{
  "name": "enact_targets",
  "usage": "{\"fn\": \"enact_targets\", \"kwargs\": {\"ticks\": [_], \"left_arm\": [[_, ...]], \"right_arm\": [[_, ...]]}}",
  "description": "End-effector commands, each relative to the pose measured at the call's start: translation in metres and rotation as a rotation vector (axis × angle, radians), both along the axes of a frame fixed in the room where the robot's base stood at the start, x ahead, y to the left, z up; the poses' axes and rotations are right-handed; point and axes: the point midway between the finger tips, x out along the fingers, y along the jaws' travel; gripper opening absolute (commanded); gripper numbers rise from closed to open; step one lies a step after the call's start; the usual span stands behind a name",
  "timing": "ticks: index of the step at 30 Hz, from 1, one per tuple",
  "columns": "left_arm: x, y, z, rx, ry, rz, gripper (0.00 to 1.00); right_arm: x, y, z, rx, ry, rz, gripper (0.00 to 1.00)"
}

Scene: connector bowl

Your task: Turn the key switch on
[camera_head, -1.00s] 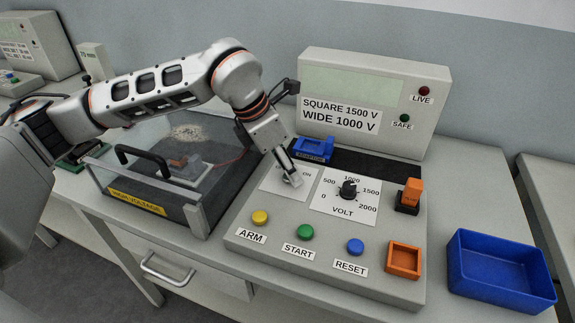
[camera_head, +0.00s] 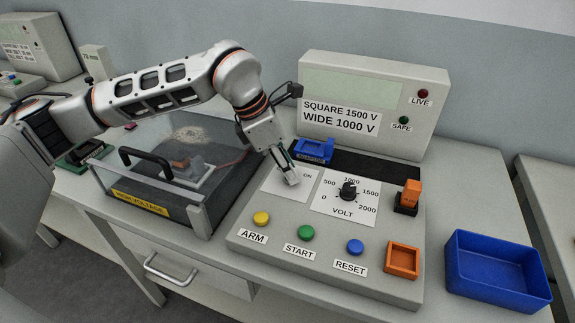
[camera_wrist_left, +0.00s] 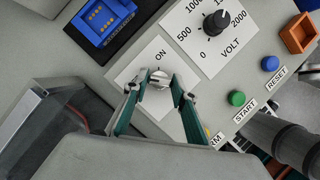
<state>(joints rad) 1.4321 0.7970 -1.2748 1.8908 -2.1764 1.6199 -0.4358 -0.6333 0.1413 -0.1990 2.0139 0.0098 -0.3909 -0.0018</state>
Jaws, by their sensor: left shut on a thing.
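The key switch (camera_wrist_left: 159,80) is a small round silvery knob on a white label plate of the grey control panel. In the left wrist view the word ON is printed just beyond it. My left gripper (camera_wrist_left: 160,90) is shut on the key switch, with one finger on each side of it. In the head view the left gripper (camera_head: 291,177) reaches down onto the white plate (camera_head: 281,188) and hides the switch. I cannot tell for certain which way the key points.
The VOLT dial (camera_head: 348,190) is close to the right of the gripper. The blue connector holder (camera_head: 314,150) is just behind. ARM, START and RESET buttons (camera_head: 306,233) line the front. A clear-lidded high-voltage box (camera_head: 165,165) stands left, a blue bin (camera_head: 497,270) right.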

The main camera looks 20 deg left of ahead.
Motion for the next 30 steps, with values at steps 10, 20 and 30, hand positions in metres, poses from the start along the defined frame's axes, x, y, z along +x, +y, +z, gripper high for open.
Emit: {"fn": "enact_targets", "kwargs": {"ticks": [10,20,30], "left_arm": [[0.002,0.001,0.003,0.000,0.000,-0.318,0.05],[0.005,0.001,0.003,0.001,0.000,-0.632,0.05],[0.007,0.000,0.002,0.002,0.000,-0.955,0.05]], "right_arm": [[-0.001,0.006,0.014,0.018,-0.001,0.002,0.38],[-0.003,0.007,0.018,0.028,0.003,-0.003,0.38],[-0.003,0.008,0.024,0.035,0.004,-0.004,0.38]]}}
